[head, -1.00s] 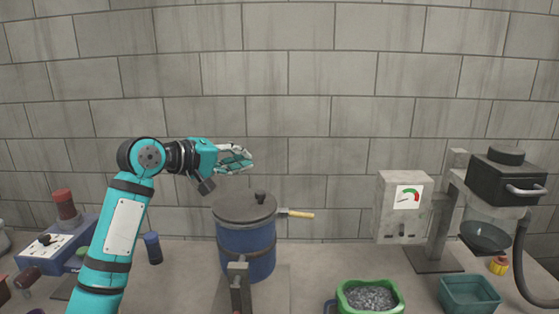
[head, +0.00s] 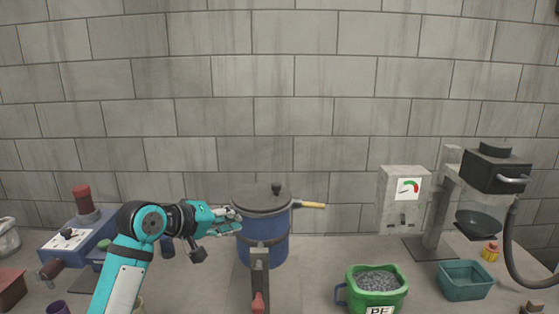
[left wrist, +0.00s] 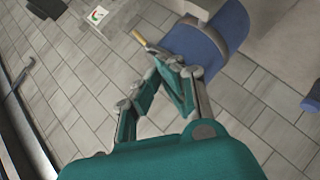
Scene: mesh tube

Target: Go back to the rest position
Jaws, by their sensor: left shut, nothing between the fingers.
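My left gripper (head: 229,221) is shut and empty. In the head view it is at the left side of the blue pot (head: 264,246), near the rim of the dark lid (head: 262,199); I cannot tell whether it touches. In the left wrist view the closed fingertips (left wrist: 168,62) point toward the blue pot (left wrist: 208,38). My right gripper is in neither view.
A green container (head: 376,301) of grey granules stands front right. A teal bin (head: 465,281) and a machine with a gauge (head: 404,200) are further right. A control box with a red cylinder (head: 84,203) stands at left. A grey wall closes the back.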

